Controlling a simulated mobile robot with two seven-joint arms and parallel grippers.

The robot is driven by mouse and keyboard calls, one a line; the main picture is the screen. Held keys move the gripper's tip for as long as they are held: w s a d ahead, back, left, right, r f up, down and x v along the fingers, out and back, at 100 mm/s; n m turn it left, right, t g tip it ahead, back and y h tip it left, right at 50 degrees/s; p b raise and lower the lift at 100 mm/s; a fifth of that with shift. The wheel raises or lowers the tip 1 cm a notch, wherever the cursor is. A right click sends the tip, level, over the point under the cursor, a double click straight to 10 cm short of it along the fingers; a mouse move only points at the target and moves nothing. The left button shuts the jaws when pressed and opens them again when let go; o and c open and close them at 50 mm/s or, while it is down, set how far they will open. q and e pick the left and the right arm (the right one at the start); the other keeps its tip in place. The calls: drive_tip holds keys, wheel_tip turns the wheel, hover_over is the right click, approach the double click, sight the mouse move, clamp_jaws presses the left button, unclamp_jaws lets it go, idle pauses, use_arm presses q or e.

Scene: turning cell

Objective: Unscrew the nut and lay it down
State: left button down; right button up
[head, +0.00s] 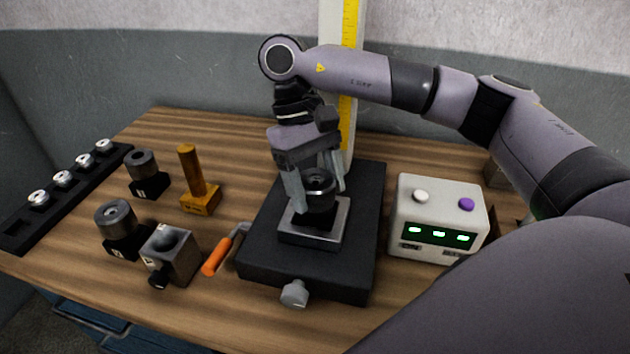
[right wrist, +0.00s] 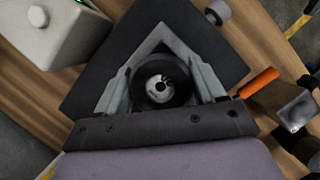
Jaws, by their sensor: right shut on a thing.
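My right gripper (head: 318,190) comes down from above over the dark machine base (head: 262,255). Its two pale fingers are shut on a round dark grey nut (head: 319,178), one on each side. In the right wrist view the nut (right wrist: 147,91) shows from above as a dark ring with a bright metal centre, between the fingers. The nut is over a black block and a square grey plate (head: 308,238) on the base. I cannot tell whether the nut still touches the part below it. My left gripper is not in view.
A control box (head: 440,215) with green lights stands at right. A yellow-scaled column (head: 350,30) rises behind. At left are an orange-handled tool (head: 217,255), a yellow post (head: 190,175), dark round parts on blocks, a grey block (head: 182,262) and a black rack (head: 75,190).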

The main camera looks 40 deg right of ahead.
sight(308, 175)
drive_tip(key=shift+s+d+f, duration=0.15)
drive_tip(key=shift+s+f, duration=0.1)
drive_tip(key=shift+n+h, duration=0.5)
drive_tip(key=shift+n, duration=0.7)
drive_tip(key=o, duration=1.1)
drive_tip(key=shift+s, duration=0.1)
drive_tip(key=shift+o, duration=0.6)
drive_tip(key=shift+d+r, duration=0.1)
drive_tip(key=shift+v, duration=3.6)
drive_tip(key=shift+s, duration=0.1)
